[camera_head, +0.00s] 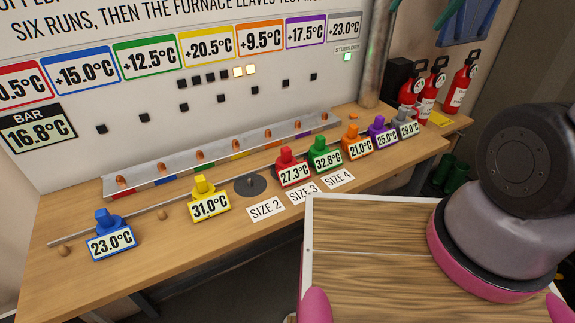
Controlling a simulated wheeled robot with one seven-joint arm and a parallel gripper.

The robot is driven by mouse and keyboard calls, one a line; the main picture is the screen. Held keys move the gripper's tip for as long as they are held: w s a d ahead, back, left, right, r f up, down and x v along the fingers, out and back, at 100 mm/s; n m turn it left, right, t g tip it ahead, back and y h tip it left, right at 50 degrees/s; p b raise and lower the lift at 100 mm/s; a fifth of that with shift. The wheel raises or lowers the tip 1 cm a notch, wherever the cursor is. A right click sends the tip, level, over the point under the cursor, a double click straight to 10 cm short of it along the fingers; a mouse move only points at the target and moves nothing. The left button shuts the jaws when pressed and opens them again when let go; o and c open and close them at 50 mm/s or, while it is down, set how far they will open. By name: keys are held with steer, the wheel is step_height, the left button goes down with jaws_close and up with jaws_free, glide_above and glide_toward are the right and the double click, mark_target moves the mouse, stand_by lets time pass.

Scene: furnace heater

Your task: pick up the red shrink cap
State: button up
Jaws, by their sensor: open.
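The red shrink cap (286,158) stands upright on the wooden bench, behind its white display reading 27.3°C. It is right of a dark round disc (250,186) and close beside the green cap (319,147), which reads 32.8°C. A SIZE 3 label lies in front of it. My gripper is not in view.
A yellow cap (203,188) and a blue cap (104,219) stand to the left. Orange (351,134), purple (378,126) and grey (402,116) caps stand to the right. A metal rail (190,166) runs behind. Red extinguishers (430,92) stand at the back right.

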steer(key=w+a+f+n+g, duration=0.2)
steer(key=a+f, duration=0.5)
steer(key=w+a+f+n+g, duration=0.1)
steer(key=w+a+f+n, duration=0.2)
steer(key=a+f, duration=0.45)
steer(key=s+a+f+n, duration=0.1)
steer(key=a+f, duration=0.2)
steer(key=f, duration=0.1)
steer(key=s+a+f+n+g+h, duration=0.1)
steer(key=s+a+f, duration=0.1)
steer(key=a+f, duration=0.1)
steer(key=s+a+f+n+g+h, duration=0.1)
steer(key=a+f, duration=0.2)
steer(key=f, duration=0.3)
steer(key=shift+s+a, duration=0.15)
steer(key=shift+a, duration=0.15)
glide_above(288, 163)
steer(key=shift+n+h, duration=0.3)
steer(key=f, duration=0.6)
steer(key=shift+w, duration=0.2)
steer(key=shift+s+f, duration=0.1)
steer(key=shift+f, duration=2.8)
steer(key=c, duration=1.4)
